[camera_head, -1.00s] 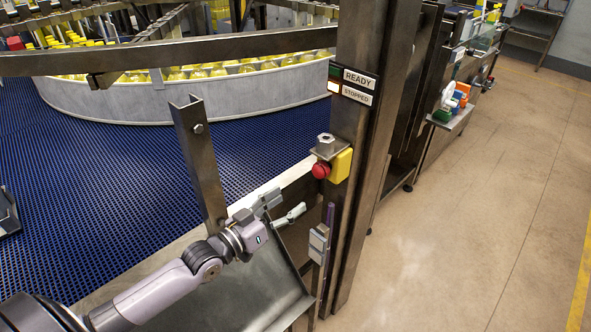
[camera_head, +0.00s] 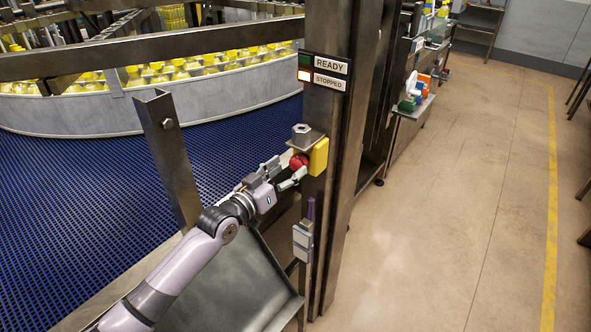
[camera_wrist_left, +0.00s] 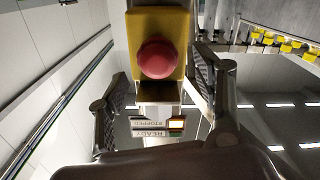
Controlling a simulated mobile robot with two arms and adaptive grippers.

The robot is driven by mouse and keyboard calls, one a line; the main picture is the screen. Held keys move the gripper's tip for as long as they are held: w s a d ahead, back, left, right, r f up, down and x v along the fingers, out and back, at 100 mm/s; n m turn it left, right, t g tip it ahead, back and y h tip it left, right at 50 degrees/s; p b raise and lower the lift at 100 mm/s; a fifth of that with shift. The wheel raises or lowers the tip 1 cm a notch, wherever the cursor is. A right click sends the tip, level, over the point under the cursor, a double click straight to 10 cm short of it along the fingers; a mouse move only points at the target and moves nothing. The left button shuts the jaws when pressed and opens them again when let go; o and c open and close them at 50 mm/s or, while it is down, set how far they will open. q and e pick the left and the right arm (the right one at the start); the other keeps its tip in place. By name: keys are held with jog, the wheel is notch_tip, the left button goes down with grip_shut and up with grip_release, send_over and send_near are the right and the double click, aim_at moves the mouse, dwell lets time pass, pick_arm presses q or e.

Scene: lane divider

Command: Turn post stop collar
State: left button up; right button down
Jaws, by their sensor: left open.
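The stop control is a round red knob (camera_head: 298,161) on a yellow box (camera_head: 319,156), fixed to the steel post (camera_head: 333,190). My left gripper (camera_head: 287,172) is open, with its fingers close to the knob's left side in the head view. In the left wrist view the knob (camera_wrist_left: 157,59) faces the camera, between and ahead of the spread fingers of my gripper (camera_wrist_left: 163,78). I cannot tell whether a finger touches it. A separate collar cannot be made out. My right gripper is not in view.
A bracket with a hex nut (camera_head: 302,132) sits just above the knob. The READY and STOPPED sign (camera_head: 325,72) is higher on the post; the lamp by STOPPED glows. An upright steel channel (camera_head: 170,155) and blue conveyor (camera_head: 70,180) lie left. The floor at right is clear.

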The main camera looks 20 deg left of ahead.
aim_at(293, 166)
pick_arm(q)
jog(key=b+x, duration=0.1)
jog(key=x, duration=0.2)
jog(key=shift+d+f, duration=0.1)
jog(key=shift+f, duration=0.05)
jog(key=shift+w+d, duration=0.15)
jog(key=shift+w, duration=0.35)
jog(key=shift+c, duration=0.2)
jog(key=shift+c, duration=0.7)
jog(key=c, duration=1)
